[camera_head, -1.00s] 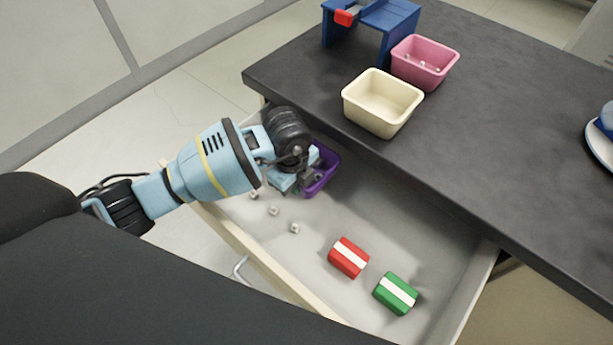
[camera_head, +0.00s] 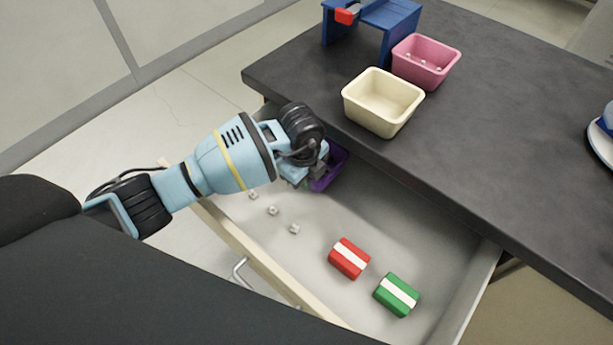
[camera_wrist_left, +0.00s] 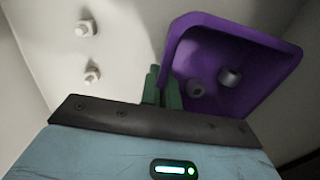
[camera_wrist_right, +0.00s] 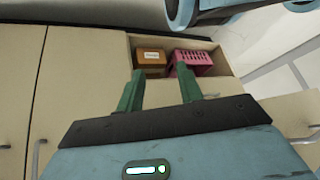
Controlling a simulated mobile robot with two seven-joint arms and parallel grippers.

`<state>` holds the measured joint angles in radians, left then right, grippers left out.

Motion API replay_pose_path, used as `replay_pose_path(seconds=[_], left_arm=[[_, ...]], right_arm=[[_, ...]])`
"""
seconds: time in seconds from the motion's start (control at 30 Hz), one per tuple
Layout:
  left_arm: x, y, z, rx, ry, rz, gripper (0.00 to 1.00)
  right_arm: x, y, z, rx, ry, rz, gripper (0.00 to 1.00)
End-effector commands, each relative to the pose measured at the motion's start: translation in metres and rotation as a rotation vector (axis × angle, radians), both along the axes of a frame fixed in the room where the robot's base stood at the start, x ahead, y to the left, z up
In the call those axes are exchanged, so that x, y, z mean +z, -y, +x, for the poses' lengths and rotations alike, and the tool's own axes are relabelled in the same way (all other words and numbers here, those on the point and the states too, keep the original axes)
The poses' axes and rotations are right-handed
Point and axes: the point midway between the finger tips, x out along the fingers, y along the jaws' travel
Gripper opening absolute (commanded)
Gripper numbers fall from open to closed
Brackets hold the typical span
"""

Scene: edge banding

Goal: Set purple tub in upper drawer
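The purple tub (camera_head: 330,168) is inside the open drawer (camera_head: 340,212), at its far left corner beside the counter edge. My left gripper (camera_head: 303,178) is at the tub's near left side and partly hides it. In the left wrist view, the green fingers (camera_wrist_left: 162,88) are close together on the wall of the tub (camera_wrist_left: 240,55), which holds small nut-like parts. I cannot tell whether the tub touches the drawer floor. My right gripper (camera_wrist_right: 160,90) is open and empty, seen only in its wrist view.
A red box (camera_head: 349,258), a green box (camera_head: 397,294) and small loose parts (camera_head: 273,211) lie in the drawer. On the dark counter stand a cream tub (camera_head: 383,102), a pink tub (camera_head: 427,62) and a blue stand (camera_head: 385,18). The drawer's middle has free room.

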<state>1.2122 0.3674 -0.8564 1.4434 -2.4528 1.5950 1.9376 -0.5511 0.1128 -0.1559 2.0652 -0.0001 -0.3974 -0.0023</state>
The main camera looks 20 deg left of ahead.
Motion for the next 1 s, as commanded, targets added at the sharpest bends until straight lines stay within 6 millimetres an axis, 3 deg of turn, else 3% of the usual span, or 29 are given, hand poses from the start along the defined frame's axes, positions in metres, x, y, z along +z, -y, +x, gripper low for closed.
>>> replay_pose_path(seconds=[0.37, 0.57, 0.87, 1.0], left_arm=[[-0.008, 0.0, 0.0, 0.0, 0.001, 0.0, 0.0], [-0.008, 0.0, 0.0, 0.0, 0.0, 0.0, 0.25], [-0.007, 0.0, 0.0, 0.0, 0.001, 0.0, 0.25], [0.005, 0.0, 0.001, 0.0, 0.004, -0.001, 0.25]], right_arm=[[-0.002, 0.0, 0.0, 0.0, 0.0, 0.0, 0.36], [-0.001, 0.0, 0.001, 0.0, 0.0, 0.0, 0.36], [-0.001, 0.0, 0.001, 0.0, 0.001, 0.0, 0.36], [0.002, 0.0, 0.002, 0.0, 0.005, 0.0, 0.36]])
